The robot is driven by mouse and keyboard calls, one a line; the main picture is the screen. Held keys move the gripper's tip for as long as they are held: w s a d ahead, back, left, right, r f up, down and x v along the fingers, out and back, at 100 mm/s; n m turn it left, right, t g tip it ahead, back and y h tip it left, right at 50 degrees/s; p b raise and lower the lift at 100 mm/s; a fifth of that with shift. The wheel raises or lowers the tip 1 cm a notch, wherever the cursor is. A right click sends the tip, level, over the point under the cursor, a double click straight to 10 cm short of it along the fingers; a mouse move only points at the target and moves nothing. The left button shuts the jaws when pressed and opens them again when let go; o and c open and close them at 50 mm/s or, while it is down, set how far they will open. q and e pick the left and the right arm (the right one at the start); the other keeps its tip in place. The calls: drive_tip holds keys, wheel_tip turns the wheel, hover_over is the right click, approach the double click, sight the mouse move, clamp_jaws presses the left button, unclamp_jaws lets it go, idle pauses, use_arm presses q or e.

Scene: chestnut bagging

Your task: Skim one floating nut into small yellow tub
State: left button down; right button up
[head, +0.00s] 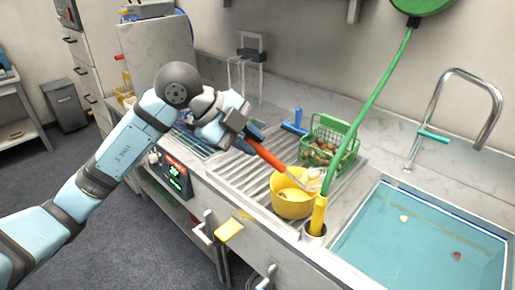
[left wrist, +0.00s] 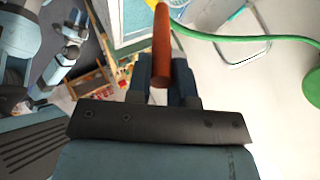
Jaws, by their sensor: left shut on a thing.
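My left gripper (head: 245,137) is shut on the red-orange handle (head: 268,157) of a skimmer. The handle also shows between its fingers in the left wrist view (left wrist: 161,45). The skimmer's pale head (head: 312,184) is at the back right rim of the small yellow tub (head: 292,205); I cannot tell whether it touches the tub or bears a nut. The tub stands on the ridged drainboard, with something pale inside. In the sink water (head: 410,250) are a pale nut (head: 404,218) and a reddish-brown nut (head: 457,256). What looks like my right arm (left wrist: 72,40) shows in the left wrist view; its jaws are unclear.
A green wire basket (head: 330,150) of nuts stands behind the tub. A yellow nozzle (head: 318,215) on a green hose (head: 370,100) stands right of the tub, close to it. A tap (head: 485,110) arches over the sink. A blue-handled thing (head: 295,127) lies behind the drainboard.

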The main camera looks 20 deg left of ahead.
use_arm(q)
drive_tip(key=w+a+f+n+h+b, duration=0.3)
drive_tip(key=a+f+h, duration=0.4)
drive_tip(key=a, duration=0.4)
drive_tip(key=shift+w+f+g+h+b, duration=0.25)
drive_tip(key=shift+w+g+h+b, duration=0.15)
drive_tip(key=shift+w+h+b, duration=0.1)
use_arm(e)
drive_tip(key=shift+w+a+f, duration=0.15)
drive_tip(key=shift+a+f, duration=0.05)
drive_tip(key=shift+f, duration=0.6)
idle(0.7)
